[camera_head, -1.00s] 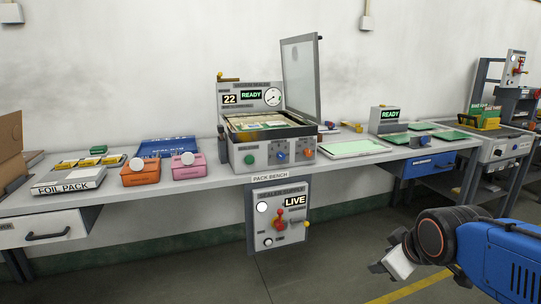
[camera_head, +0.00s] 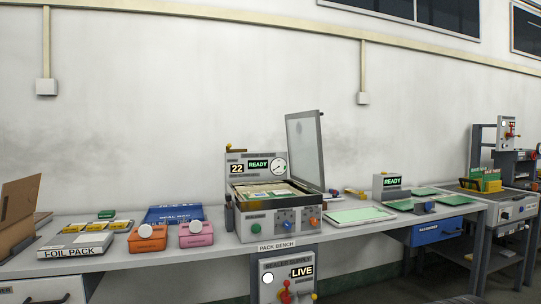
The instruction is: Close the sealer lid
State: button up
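The sealer (camera_head: 268,217) stands on the pack bench, with a "22 READY" display and a round gauge on its back panel. Its lid (camera_head: 304,150) is a grey-framed clear panel standing upright, open, at the right side of the chamber. The open chamber holds pale and greenish packs (camera_head: 268,192). Knobs in green, blue and orange sit on its front.
An orange box (camera_head: 147,238), a pink box (camera_head: 196,235) and foil packs (camera_head: 75,246) lie left of the sealer. A pale green-topped tray (camera_head: 360,215) lies to its right. The "LIVE" supply panel (camera_head: 287,275) hangs below the bench (camera_head: 232,256).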

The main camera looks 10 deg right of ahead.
aim_at(303, 130)
jog(key=l+u, duration=0.1)
jog(key=u, duration=0.9)
jog(key=l+u, duration=0.3)
jog(key=l, duration=2.6)
jog(key=k+l, duration=0.15)
jog(key=l, duration=1.65)
